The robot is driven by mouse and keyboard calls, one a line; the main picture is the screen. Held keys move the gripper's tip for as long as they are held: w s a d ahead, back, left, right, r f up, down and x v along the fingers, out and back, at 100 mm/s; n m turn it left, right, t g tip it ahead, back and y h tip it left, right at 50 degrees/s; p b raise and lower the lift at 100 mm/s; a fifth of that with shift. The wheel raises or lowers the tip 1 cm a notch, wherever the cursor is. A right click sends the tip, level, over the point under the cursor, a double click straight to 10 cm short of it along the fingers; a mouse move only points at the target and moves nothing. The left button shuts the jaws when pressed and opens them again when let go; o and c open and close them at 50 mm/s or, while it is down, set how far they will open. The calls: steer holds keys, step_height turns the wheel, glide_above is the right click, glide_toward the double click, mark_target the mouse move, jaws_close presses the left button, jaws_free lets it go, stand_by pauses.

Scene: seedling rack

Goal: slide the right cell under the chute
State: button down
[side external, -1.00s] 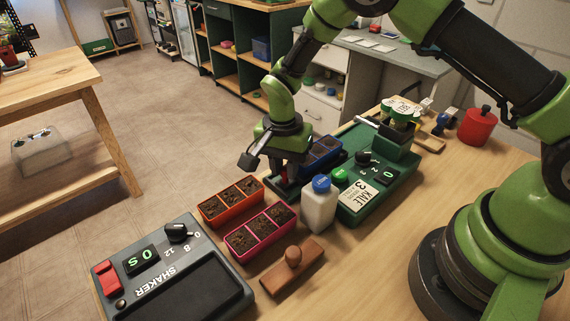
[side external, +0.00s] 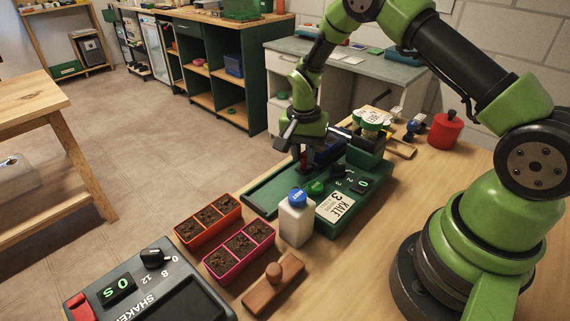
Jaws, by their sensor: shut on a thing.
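The seeder's hopper block (side external: 365,153) carries round green-and-white lids (side external: 374,120) and stands at the tray's right end. The chute outlet cannot be made out. The tray's cells are mostly hidden by my gripper, so I cannot tell where the right cell lies under the chute. The seeder's display (side external: 364,183) reads 0.
An orange tray (side external: 208,222) and a pink tray (side external: 239,252), both soil-filled, stand front left. A white blue-capped bottle (side external: 296,220) stands against the seeder's front. A wooden tamper (side external: 273,284), a grey shaker (side external: 150,292) and a red canister (side external: 445,131) are also on the table.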

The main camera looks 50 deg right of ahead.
steer(key=shift+d, duration=2.25)
steer(key=c, duration=1.2)
jaws_free()
steer(key=shift+c, duration=0.2)
step_height(320, 180, up, 10)
steer(key=shift+w, duration=0.2)
steer(key=shift+a, duration=0.1)
